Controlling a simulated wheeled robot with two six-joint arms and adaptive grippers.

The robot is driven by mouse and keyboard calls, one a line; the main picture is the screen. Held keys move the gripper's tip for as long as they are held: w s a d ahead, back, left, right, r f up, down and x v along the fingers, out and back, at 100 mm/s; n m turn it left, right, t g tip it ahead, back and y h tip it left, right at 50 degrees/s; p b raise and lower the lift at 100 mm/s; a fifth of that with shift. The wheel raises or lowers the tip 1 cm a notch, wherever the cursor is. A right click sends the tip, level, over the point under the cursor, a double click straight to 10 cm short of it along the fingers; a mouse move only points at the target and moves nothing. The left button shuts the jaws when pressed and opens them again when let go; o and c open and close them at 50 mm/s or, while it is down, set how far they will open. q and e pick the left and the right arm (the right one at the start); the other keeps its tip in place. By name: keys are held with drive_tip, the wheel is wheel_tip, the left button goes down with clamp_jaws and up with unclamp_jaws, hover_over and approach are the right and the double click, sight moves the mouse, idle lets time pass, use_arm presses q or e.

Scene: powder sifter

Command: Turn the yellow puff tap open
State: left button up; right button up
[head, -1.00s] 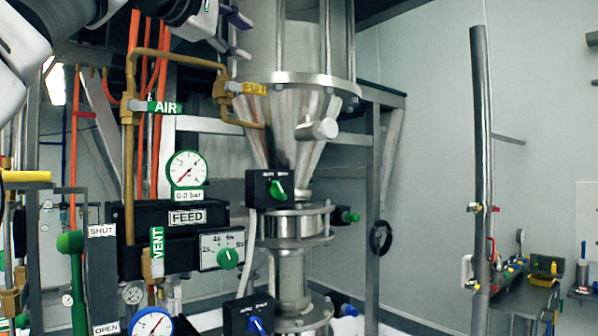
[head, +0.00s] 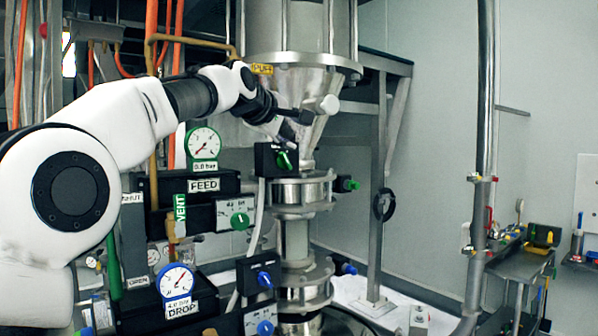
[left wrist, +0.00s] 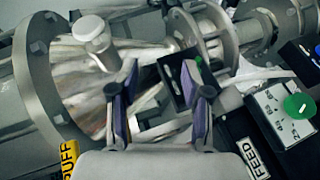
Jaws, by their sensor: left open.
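The yellow puff tap's handle, lettered PUFF (head: 262,69), shows just above my left wrist in the head view, beside the steel cone (head: 300,88). The arm hides the tap's body and part of its brass pipe. In the left wrist view the yellow PUFF handle (left wrist: 68,157) is at the lower left, outside the fingers and partly cut off by the gripper body. My left gripper (head: 287,122) is in front of the cone, below and right of the handle. Its purple-padded fingers (left wrist: 164,95) are apart, with nothing held. My right gripper is not in view.
A black box with a green knob (head: 284,159) sits close below the gripper. The FEED panel (head: 203,186), its gauge (head: 203,144) and the DROP gauge (head: 176,282) stand lower left. A white capped stub (head: 328,104) juts from the cone. Open room lies right.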

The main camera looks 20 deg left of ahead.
use_arm(q)
drive_tip(key=w+f+g, duration=0.1)
drive_tip(key=w+f, duration=0.2)
drive_tip(key=f, duration=0.6)
drive_tip(key=shift+w+d+m, duration=0.2)
drive_tip(key=shift+m, duration=0.2)
